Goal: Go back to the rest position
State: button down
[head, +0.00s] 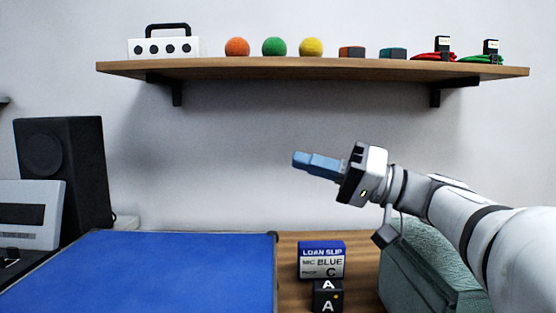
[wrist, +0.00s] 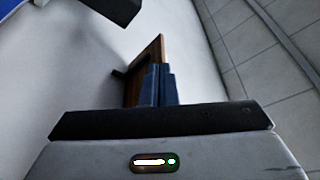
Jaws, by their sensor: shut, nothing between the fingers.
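My gripper (head: 315,164) is raised in the air in the head view, between the wall shelf above and the table below. Its blue fingers point left and are shut with nothing between them. In the wrist view the fingers (wrist: 158,86) also show closed together, with the shelf (wrist: 150,66) behind them. My arm reaches in from the right side of the head view. The gripper touches nothing.
The wooden shelf (head: 330,68) holds a white box, coloured balls, small blocks and cable coils. Below are a blue panel (head: 150,270), a loan slip sign (head: 321,259), a black block (head: 327,297) and a green case (head: 430,265). A black speaker (head: 65,175) stands left.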

jog(key=d+f+p, duration=0.1)
jog(key=d+f, duration=0.1)
jog(key=d, duration=0.4)
jog(key=s+a+f+m+g+h+p, duration=0.4)
jog(key=s+a+f+m+h+p, duration=0.45)
jog(key=p, duration=0.75)
jog(key=s+d+r+n+h+p, duration=0.2)
jog(key=s+d+h+p, duration=0.2)
jog(key=d+h+p, duration=0.5)
jog(key=h+p, duration=0.2)
jog(key=p, duration=0.2)
jog(key=shift+s+d+r+n+t+p, duration=0.25)
jog(key=shift+s+d+n+t+p, duration=0.1)
jog(key=shift+d+t, duration=0.05)
jog(key=shift+a+h, duration=0.1)
jog(key=shift+h, duration=0.15)
